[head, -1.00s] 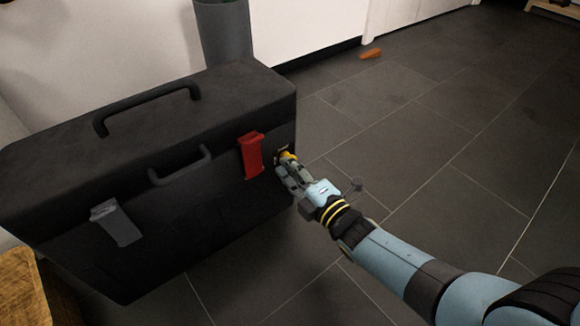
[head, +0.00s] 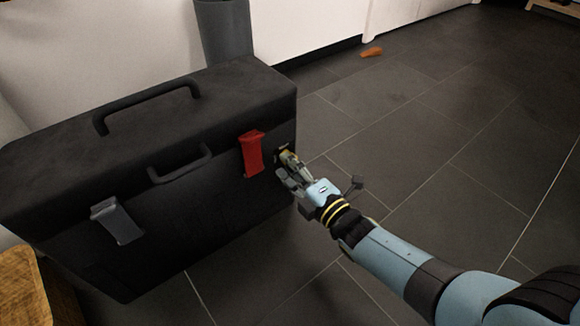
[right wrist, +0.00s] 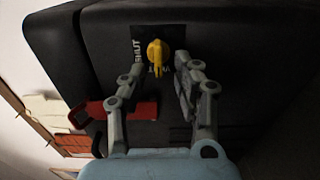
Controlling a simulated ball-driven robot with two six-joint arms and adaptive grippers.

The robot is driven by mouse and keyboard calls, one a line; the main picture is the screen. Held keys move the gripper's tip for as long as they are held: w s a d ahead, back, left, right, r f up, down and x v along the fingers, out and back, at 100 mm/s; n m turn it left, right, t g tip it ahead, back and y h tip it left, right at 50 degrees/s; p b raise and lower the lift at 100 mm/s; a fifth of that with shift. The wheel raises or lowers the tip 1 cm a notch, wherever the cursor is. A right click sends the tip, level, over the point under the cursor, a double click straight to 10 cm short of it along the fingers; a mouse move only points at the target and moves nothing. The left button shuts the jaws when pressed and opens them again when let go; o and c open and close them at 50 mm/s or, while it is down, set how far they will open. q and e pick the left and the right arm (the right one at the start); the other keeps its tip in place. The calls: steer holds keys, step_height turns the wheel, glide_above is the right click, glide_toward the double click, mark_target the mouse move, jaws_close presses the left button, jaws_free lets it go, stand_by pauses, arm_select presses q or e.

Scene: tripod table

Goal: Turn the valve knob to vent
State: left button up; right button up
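The valve knob (right wrist: 155,50) is yellow and sits on a dark label plate (right wrist: 137,42) on the black case. In the right wrist view its narrow pointer aims down the picture, at a word it partly covers that looks like VENT. SHUT is printed to the left of the knob. My right gripper (right wrist: 160,72) is open, with one finger on each side of the knob and visible gaps between. In the head view the right gripper (head: 287,170) is at the case's right end and partly hides the knob (head: 290,155). My left gripper is not in view.
The black case (head: 215,225) has a top handle (head: 148,103), a front handle, a red latch (head: 252,155) and a grey latch (head: 117,222). A grey bin (head: 224,32) stands behind it. The tiled floor (head: 430,160) to the right is largely clear, with a small orange object (head: 371,52).

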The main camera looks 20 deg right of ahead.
steer(key=shift+s, duration=0.1)
steer(key=v, duration=1.1)
steer(key=shift+s+d, duration=0.2)
steer(key=shift+s, duration=0.15)
